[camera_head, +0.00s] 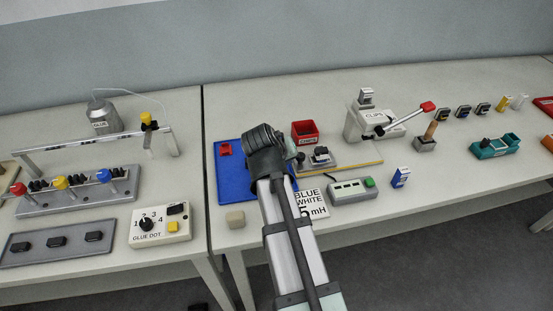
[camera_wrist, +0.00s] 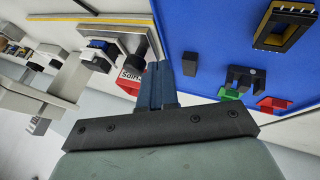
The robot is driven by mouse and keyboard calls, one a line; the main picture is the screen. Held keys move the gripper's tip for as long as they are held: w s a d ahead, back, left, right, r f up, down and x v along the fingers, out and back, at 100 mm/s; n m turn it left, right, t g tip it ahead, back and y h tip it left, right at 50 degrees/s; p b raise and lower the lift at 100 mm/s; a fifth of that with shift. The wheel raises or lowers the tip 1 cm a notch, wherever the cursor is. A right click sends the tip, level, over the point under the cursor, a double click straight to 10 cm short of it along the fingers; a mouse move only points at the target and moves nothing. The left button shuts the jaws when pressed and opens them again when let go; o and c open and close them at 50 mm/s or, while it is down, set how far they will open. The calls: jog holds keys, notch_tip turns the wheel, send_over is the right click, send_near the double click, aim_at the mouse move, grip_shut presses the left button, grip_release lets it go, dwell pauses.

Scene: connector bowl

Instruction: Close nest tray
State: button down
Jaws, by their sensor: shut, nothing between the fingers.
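The nest tray appears to be the grey metal plate (camera_head: 321,160) right of my arm, carrying a small dark connector part. In the wrist view the plate (camera_wrist: 118,38) shows at upper left with a blue and dark part on it. A black knob (camera_wrist: 133,62) stands at its edge, close beside my fingers. My gripper (camera_wrist: 157,82) is shut and empty, between the knob and the blue mat. I cannot tell whether it touches the knob. In the head view my own wrist hides the fingers. How far the tray is slid out is unclear.
The blue mat (camera_head: 229,182) lies left of my arm; the wrist view shows a yellow-black housing (camera_wrist: 284,27) on it. A red bin (camera_head: 305,132) stands behind, a lever press (camera_head: 372,122) to the right. A green-button box (camera_head: 351,191) and label card (camera_head: 310,203) lie in front.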

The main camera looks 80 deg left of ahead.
aim_at(327, 154)
jog(key=shift+w+a, duration=0.1)
jog(key=shift+w, duration=0.55)
jog(key=w, duration=1.4)
jog(key=shift+w, duration=0.5)
jog(key=s, duration=0.4)
jog(key=shift+s+d, duration=0.4)
jog(key=v, duration=1)
jog(key=shift+w, duration=0.1)
